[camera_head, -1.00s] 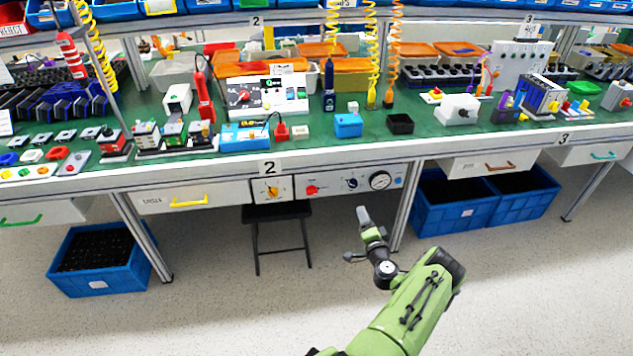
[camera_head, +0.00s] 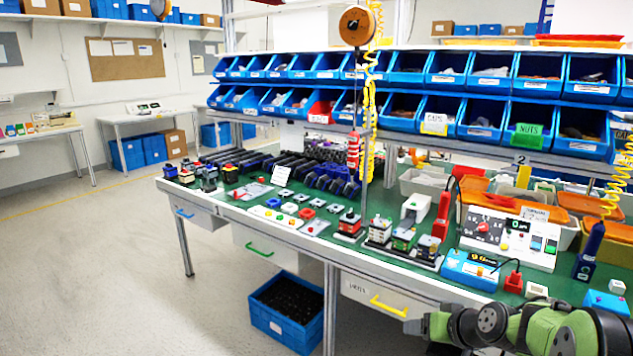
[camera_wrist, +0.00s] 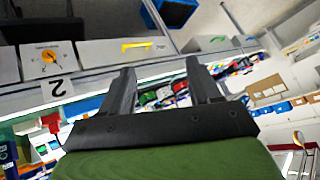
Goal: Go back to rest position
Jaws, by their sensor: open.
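My gripper (camera_wrist: 160,66) shows in the wrist view with its two dark fingers apart and nothing between them. In the head view my green arm lies across the bottom right, with the gripper end (camera_head: 413,327) in front of the bench's front edge by the yellow drawer handle. The rotary switch with an orange knob (camera_wrist: 49,56) sits on a white front panel at the upper left of the wrist view, apart from the fingers. It is not visible in the head view.
The green-topped bench (camera_head: 235,205) holds many small devices. A white box with a red knob (camera_head: 508,236) stands on it. A blue crate (camera_head: 287,312) is on the floor below. Open floor (camera_head: 100,270) lies at left.

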